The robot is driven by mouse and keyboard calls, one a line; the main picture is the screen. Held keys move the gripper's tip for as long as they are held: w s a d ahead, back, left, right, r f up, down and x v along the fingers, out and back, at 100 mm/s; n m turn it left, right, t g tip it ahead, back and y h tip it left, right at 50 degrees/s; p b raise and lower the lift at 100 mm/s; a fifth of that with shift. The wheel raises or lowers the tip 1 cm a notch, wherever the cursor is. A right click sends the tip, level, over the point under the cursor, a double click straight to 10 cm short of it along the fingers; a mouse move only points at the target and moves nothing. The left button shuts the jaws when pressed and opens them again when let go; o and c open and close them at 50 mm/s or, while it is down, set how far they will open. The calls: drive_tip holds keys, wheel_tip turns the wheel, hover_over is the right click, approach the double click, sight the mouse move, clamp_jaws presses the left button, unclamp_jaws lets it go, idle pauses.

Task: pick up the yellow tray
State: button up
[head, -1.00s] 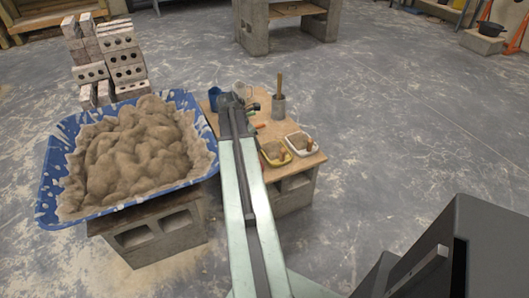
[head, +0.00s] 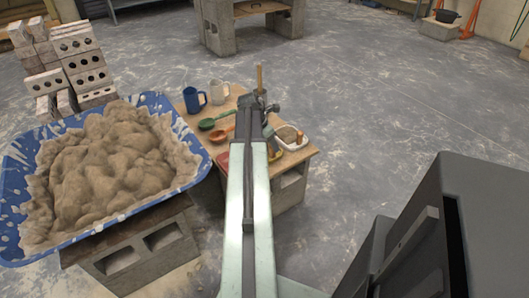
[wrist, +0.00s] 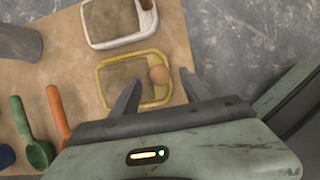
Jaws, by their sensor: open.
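The yellow tray (wrist: 99,80) lies on a wooden board, with grey-brown mortar inside and a round tan knob or handle end at its right side. In the wrist view my gripper (wrist: 160,82) is open, its fingers pointing at the tray. The left finger overlaps the tray's near part; the right finger is just past its right edge. Nothing is held. I cannot tell the height of the fingers above the tray. In the head view my gripper (head: 269,122) and arm hide most of the yellow tray.
A white tray (wrist: 91,38) sits just beyond the yellow one. Green (head: 206,124) and orange (head: 219,137) scoops, a blue mug (head: 194,101) and a white mug (head: 219,93) share the board. A blue tub (head: 14,170) of mortar stands left.

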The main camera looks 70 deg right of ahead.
drive_tip(key=b+x, duration=0.3)
drive_tip(key=x, duration=0.1)
drive_tip(key=shift+f+b, duration=0.35)
drive_tip(key=shift+f, duration=0.1)
drive_tip(key=shift+s+r, duration=0.1)
drive_tip(key=shift+r, duration=0.1)
clamp_jaws()
idle(0.7)
